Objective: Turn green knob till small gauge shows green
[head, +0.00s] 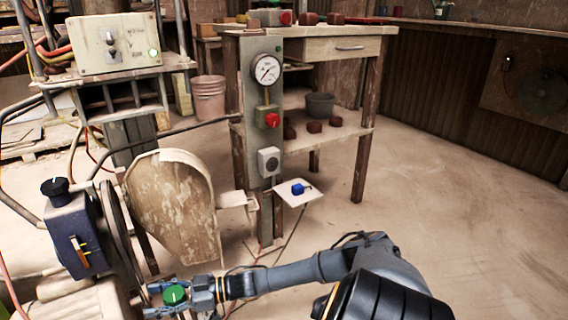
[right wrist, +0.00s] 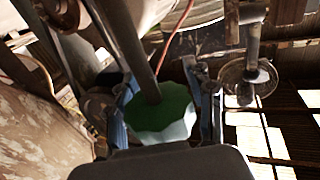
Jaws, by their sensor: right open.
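The green knob (head: 175,295) is at the bottom left of the head view. My right gripper (head: 178,293) is open there, with its fingers around the knob. In the right wrist view the knob's scalloped green top (right wrist: 165,115) sits between the two spread fingers (right wrist: 163,112). A gap shows on the right; I cannot tell whether the left finger touches. A round gauge (head: 266,69) with a white face and dark needle is on the grey post. I see no green on its face. I cannot tell whether it is the small gauge. My left gripper is not in view.
A red knob (head: 271,120) is below the round gauge on the post. A blue box (head: 77,240) with a black knob and a worn metal guard (head: 170,205) stand beside the green knob. A workbench (head: 335,48) stands behind. The floor at right is clear.

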